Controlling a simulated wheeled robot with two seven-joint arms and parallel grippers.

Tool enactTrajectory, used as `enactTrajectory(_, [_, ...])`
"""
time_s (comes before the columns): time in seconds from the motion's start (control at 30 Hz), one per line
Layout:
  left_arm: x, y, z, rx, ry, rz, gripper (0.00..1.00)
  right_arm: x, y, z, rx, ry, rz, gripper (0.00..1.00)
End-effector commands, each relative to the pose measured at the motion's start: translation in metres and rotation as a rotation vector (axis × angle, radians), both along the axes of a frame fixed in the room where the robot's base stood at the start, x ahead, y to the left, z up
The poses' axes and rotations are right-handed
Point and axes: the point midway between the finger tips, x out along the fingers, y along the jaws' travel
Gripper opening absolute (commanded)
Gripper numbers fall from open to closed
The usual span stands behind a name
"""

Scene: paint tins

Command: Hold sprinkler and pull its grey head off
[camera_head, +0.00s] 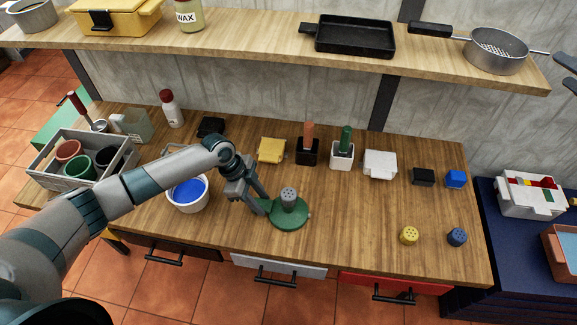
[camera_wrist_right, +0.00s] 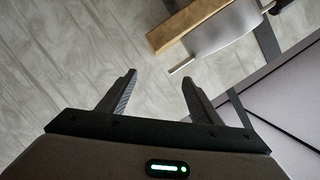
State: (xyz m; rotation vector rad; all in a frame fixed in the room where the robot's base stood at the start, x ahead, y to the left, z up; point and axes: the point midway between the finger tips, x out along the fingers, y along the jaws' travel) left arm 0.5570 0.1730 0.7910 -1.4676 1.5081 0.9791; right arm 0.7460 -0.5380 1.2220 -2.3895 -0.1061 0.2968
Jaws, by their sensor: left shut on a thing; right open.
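The sprinkler (camera_head: 290,216) is green with a round base and stands on the wooden table. Its grey perforated head (camera_head: 288,195) sits on top of the green stem. My left gripper (camera_head: 270,204) reaches in from the left and is shut on the sprinkler, at the stem below the head. The fingers hide part of the stem.
A yellow perforated head (camera_head: 409,235) and a blue one (camera_head: 457,237) lie at the right. Boxes and brush holders line the back.

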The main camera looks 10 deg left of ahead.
Motion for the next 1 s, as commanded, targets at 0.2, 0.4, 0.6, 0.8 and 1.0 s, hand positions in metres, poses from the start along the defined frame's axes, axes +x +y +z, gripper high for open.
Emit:
enactTrajectory(0.2, [-0.003,0.0,-0.003,0.003,0.007,-0.002,0.0,-0.019,0.099,0.044,0.123,0.028,0.227,0.59])
enactTrajectory(0.4, [-0.003,0.0,-0.004,0.003,0.007,-0.002,0.0,-0.053,0.19,0.06,0.177,0.096,0.455,0.59])
enactTrajectory(0.6, [-0.003,0.0,-0.003,0.003,0.007,-0.002,0.0,-0.072,0.266,-0.001,0.072,0.18,0.662,0.59])
enactTrajectory(0.8, [-0.003,0.0,-0.003,0.003,0.007,-0.002,0.0,-0.08,0.336,-0.059,-0.181,0.171,0.875,0.59])
enactTrajectory(1.0, [-0.003,0.0,-0.003,0.003,0.006,-0.001,0.0,-0.087,0.398,-0.104,-0.487,0.094,1.094,0.59])
